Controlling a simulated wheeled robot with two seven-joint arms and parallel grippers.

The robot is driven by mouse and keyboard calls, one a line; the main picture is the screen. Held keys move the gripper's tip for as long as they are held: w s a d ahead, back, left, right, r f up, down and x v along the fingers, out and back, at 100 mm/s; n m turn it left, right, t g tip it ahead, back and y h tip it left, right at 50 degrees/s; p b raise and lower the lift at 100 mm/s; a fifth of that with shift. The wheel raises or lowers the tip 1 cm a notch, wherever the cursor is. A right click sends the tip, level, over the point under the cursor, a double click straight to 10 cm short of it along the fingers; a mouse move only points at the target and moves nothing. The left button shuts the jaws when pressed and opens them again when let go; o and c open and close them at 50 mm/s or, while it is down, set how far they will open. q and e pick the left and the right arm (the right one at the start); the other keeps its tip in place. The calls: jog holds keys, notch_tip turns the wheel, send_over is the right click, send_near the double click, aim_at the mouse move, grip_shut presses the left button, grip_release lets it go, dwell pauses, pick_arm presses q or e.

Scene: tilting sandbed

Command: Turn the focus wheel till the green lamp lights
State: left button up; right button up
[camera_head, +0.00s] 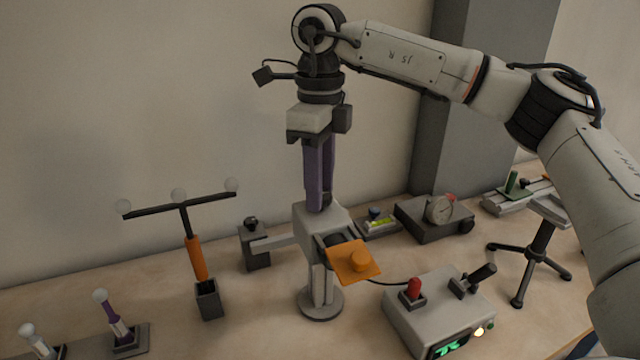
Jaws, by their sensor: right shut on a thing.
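A grey instrument head (319,217) stands on a round-footed post at the middle of the table. A grey control box (437,305) has a green display (448,348) and a pale glowing lamp (479,332). A smaller lamp (491,325) beside it is too small to judge. My left gripper is out of view.
An orange-handled T-bar with white balls (195,256) stands left in a dark holder. The box carries a red-tipped lever (413,288) and a black lever (481,275). A gauge box (433,220) and a black tripod (535,255) are to the right.

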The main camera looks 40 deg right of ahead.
jog(key=m, duration=1)
jog(key=shift+m, duration=0.3)
jog(key=shift+w+p, duration=0.1)
jog(key=shift+p, duration=0.2)
jog(key=shift+r, duration=0.1)
jog(key=o, duration=1)
jog(key=shift+o, duration=0.2)
jog(key=shift+r, duration=0.45)
notch_tip(320, 180, up, 9)
jog(key=p, duration=0.2)
jog(key=shift+r, duration=0.15)
